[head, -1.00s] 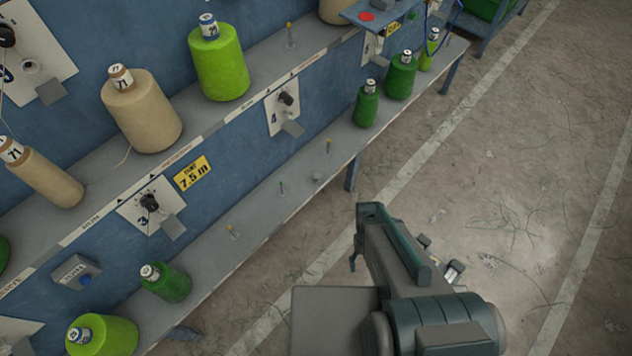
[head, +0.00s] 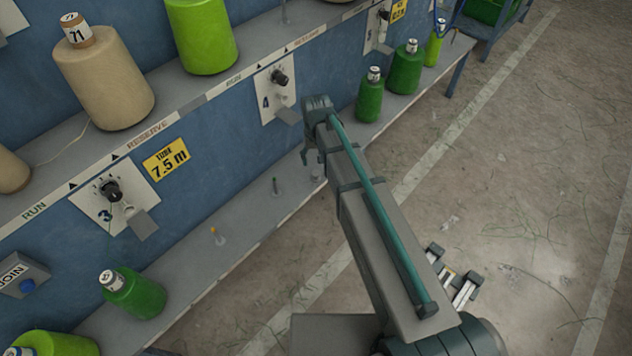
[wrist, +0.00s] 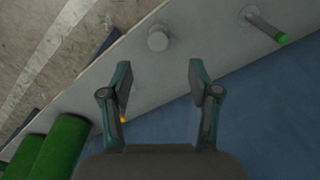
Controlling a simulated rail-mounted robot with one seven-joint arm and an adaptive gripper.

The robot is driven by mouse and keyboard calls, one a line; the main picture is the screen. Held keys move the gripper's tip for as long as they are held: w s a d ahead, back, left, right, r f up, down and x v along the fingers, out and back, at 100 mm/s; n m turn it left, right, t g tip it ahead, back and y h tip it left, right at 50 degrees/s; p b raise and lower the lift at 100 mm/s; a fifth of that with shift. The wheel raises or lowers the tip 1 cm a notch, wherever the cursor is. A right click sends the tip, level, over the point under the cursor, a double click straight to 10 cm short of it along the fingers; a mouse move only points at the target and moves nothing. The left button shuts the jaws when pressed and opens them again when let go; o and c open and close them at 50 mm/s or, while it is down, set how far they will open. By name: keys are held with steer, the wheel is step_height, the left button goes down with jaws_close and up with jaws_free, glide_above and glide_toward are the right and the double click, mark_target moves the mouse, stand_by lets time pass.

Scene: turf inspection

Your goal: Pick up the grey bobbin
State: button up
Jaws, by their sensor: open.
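The grey bobbin is a small, pale grey round piece on the lower grey shelf. In the wrist view the bobbin (wrist: 157,38) sits just beyond the fingertips, roughly in line with the gap between them.
A blue panel (head: 215,150) rises behind the shelf.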

steer(key=w, duration=0.1)
glide_above(316, 172)
step_height(316, 172, down, 4)
steer(key=shift+s+a+f, duration=0.1)
steer(key=shift+s+f, duration=0.05)
steer(key=shift+f+b, duration=0.4)
steer(key=shift+f, duration=2.55)
steer(key=c, duration=1)
steer(key=shift+c, duration=0.2)
steer(key=shift+r, duration=0.15)
